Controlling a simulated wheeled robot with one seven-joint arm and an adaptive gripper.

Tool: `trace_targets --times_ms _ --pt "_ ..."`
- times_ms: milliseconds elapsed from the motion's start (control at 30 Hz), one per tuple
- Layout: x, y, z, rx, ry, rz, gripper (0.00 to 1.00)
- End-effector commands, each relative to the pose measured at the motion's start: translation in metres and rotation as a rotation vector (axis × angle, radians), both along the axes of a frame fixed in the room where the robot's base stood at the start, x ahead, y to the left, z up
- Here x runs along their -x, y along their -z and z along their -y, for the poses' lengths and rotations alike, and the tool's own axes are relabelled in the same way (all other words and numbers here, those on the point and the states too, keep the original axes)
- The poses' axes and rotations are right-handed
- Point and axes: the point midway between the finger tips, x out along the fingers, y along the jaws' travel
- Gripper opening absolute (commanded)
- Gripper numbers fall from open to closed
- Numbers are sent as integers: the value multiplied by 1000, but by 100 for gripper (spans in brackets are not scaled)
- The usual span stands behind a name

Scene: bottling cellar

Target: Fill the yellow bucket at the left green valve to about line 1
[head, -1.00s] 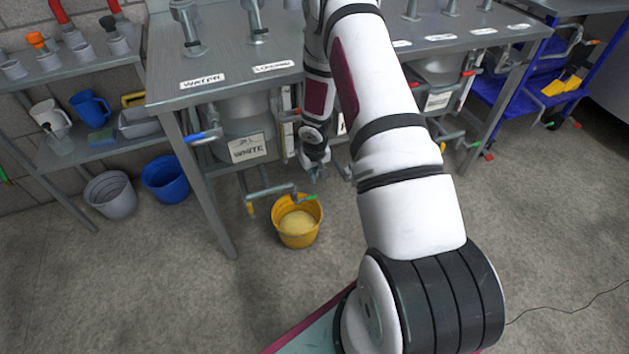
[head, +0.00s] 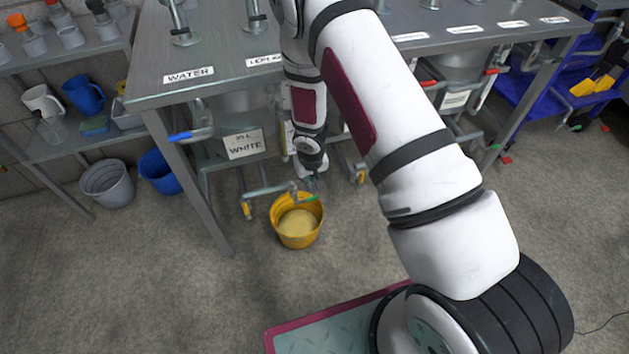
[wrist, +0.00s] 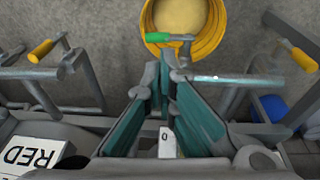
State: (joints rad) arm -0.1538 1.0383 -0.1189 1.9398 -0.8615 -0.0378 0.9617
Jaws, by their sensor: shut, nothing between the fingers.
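The yellow bucket (head: 281,237) stands upright on the floor below the front of the steel bench, with pale yellow contents (head: 298,222) inside. It also shows at the top of the wrist view (wrist: 221,36). A green valve handle (head: 309,198) on a grey pipe lies over the bucket's rim; it shows clearly in the wrist view (wrist: 171,37). My gripper (wrist: 169,62) is shut and empty, its fingertips close to the green handle. I cannot tell whether they touch it. I see no fill lines and no clear stream.
Grey pipes with yellow handles (wrist: 41,50) flank my gripper. A blue handle (head: 180,137) and a WHITE card (head: 245,144) are under the bench (head: 150,85). Grey (head: 108,187) and blue (head: 158,172) buckets stand left. Open floor lies in front.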

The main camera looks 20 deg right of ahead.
Motion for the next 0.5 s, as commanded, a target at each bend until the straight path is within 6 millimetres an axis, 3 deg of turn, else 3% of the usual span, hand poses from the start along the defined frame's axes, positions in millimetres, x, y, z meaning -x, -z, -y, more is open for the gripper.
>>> trace_targets --times_ms 200,500 --pt "-8 48 2 2 -3 -2 0" --pt "-18 95 5 0 -2 -2 0"
